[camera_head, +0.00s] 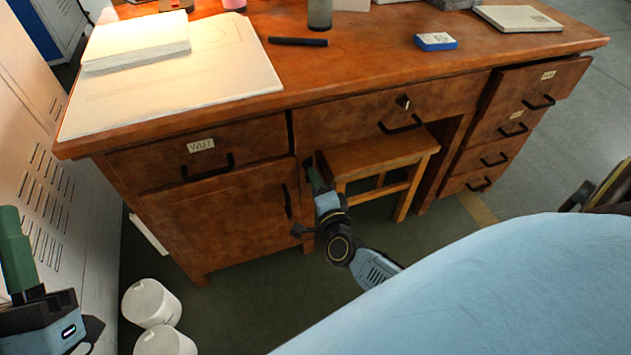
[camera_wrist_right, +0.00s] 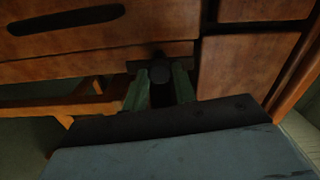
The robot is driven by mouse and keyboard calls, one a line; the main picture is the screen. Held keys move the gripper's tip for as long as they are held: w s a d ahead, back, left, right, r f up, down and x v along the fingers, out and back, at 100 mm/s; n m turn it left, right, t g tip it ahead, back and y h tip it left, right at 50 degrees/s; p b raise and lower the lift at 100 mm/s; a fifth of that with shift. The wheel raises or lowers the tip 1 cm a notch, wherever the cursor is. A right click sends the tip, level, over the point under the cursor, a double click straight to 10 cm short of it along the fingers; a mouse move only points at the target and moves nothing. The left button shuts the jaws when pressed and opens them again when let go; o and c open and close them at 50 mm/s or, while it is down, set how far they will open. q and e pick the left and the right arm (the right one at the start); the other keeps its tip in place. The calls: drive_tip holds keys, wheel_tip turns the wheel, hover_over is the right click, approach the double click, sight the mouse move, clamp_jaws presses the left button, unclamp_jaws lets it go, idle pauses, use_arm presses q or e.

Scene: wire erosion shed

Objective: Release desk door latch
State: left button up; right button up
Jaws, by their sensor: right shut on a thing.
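The wooden desk door (camera_head: 225,222) is below the left drawer. It looks closed and has a dark vertical handle (camera_head: 287,201) near its right edge. A small dark latch (camera_wrist_right: 160,70) sits beside the door's upper right corner, under the middle drawer. My right gripper (camera_head: 314,174) reaches up to it from below. In the right wrist view its green fingers (camera_wrist_right: 159,92) are shut on the latch, one on each side. The fingers partly hide it in the head view. My left gripper (camera_head: 15,250) is at the lower left, away from the desk; its finger gap is not clear.
A wooden stool (camera_head: 385,157) stands under the desk, just right of my right gripper. White rolls (camera_head: 150,303) lie on the floor at left, near a pale cabinet (camera_head: 50,175). Papers (camera_head: 180,85) and small items cover the desktop. The right drawers (camera_head: 515,125) show uneven fronts.

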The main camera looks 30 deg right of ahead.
use_arm(q)
drive_tip(key=shift+f, duration=0.15)
use_arm(e)
drive_tip(key=o, duration=1)
use_arm(q)
wheel_tip(320, 180, down, 10)
drive_tip(key=w+g+y+p, duration=0.2)
drive_tip(key=g+p, duration=0.1)
drive_tip(key=g, duration=0.5)
drive_tip(key=shift+w+a+r+y+p, duration=0.25)
drive_tip(key=shift+w+a+y+p, duration=0.05)
drive_tip(key=shift+w+a+p, duration=0.1)
use_arm(e)
drive_tip(key=v, duration=1.3)
drive_tip(key=shift+s, duration=0.25)
use_arm(q)
drive_tip(key=shift+d, duration=0.1)
use_arm(e)
drive_tip(key=shift+f, duration=0.1)
